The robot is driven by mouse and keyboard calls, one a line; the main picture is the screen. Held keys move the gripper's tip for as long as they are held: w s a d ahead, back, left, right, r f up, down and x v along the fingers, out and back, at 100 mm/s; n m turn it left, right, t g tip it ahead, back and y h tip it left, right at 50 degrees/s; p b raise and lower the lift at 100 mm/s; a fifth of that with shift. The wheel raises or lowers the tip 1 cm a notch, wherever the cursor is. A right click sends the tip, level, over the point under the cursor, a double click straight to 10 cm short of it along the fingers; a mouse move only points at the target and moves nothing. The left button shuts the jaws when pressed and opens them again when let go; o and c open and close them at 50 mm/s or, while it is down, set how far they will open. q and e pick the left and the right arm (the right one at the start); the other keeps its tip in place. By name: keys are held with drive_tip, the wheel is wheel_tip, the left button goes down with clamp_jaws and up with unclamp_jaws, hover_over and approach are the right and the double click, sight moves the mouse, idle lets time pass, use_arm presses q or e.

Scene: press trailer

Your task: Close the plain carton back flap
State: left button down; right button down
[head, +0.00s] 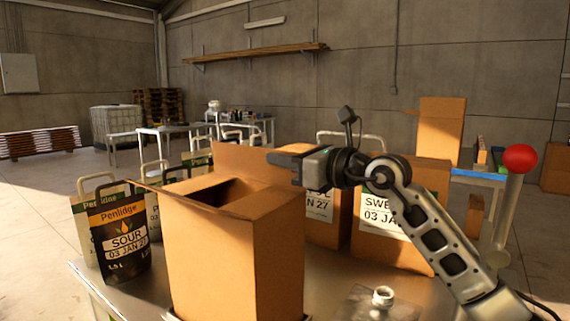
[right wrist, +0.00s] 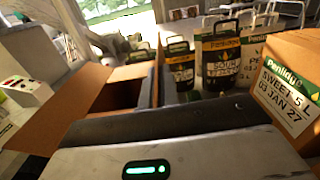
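The plain carton (head: 235,255) stands upright on the table in the middle of the head view, its top partly open onto a dark inside. Its back flap (head: 240,160) stands up at the far edge. Another flap (head: 150,190) sticks out to the left, and the near right part of the top looks covered. In the right wrist view the carton's brown flap (right wrist: 60,100) spreads at left beside the opening. My right gripper (head: 285,160) is level with the back flap, at its right end; its narrow fingers look shut and empty. I cannot tell if they touch the flap. My left gripper is out of view.
Labelled cartons (head: 385,215) stand close behind and right of the plain carton. Black pouches (head: 122,240) stand at left. A metal fitting (head: 383,297) lies at the table's front right, near a red-knobbed lever (head: 520,158). Some tabletop between is clear.

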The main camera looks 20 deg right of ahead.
drive_tip(key=shift+s+a+n, duration=0.1)
drive_tip(key=shift+n, duration=0.2)
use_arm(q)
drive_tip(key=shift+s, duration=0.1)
use_arm(e)
drive_tip(key=c, duration=1.6)
unclamp_jaws()
drive_tip(key=shift+c, duration=0.2)
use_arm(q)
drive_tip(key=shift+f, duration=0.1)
